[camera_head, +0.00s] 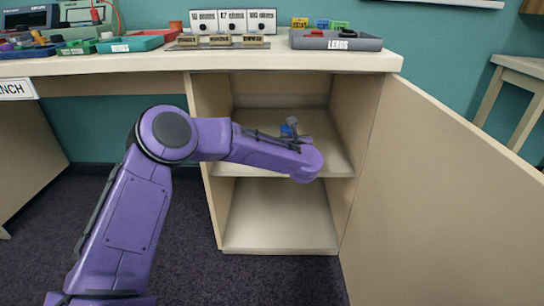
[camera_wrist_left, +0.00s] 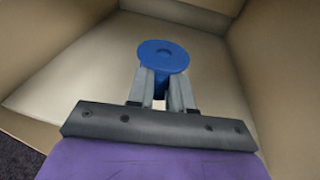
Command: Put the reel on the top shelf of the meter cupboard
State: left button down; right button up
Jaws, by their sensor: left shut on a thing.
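The reel is blue with a round flange and shows partly in the head view (camera_head: 288,128), behind my left wrist. In the left wrist view the reel (camera_wrist_left: 162,56) sits between the fingertips of my left gripper (camera_wrist_left: 160,88), which is shut on it. The head view shows my left gripper (camera_head: 295,130) inside the open meter cupboard (camera_head: 211,205), over its top shelf (camera_head: 338,163). I cannot tell whether the reel touches the shelf. My right gripper is not in view.
The cupboard door (camera_head: 450,190) stands wide open on the right. The lower compartment (camera_head: 280,215) is empty. On the bench top (camera_head: 150,62) above are a grey LEADS tray (camera_head: 337,44), a set of meters (camera_head: 233,21) and several coloured trays and parts.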

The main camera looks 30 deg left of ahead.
pick_arm(q)
jog(key=a+f+b, duration=0.1)
jog(key=a+f, duration=0.1)
jog(key=s+a+f+b, duration=0.1)
jog(key=a+f, duration=0.2)
jog(key=shift+a+f, duration=0.35)
jog(key=f, duration=0.2)
jog(key=a+f+b, duration=0.1)
jog(key=f, duration=0.1)
jog(key=shift+s+f+b, duration=0.15)
jog(key=shift+f+b, duration=0.05)
jog(key=shift+b, duration=0.1)
jog(key=shift+r, duration=0.15)
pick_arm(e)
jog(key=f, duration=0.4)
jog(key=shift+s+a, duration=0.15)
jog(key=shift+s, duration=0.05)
pick_arm(q)
jog(key=shift+f, duration=0.2)
jog(key=c, duration=1)
grip_release()
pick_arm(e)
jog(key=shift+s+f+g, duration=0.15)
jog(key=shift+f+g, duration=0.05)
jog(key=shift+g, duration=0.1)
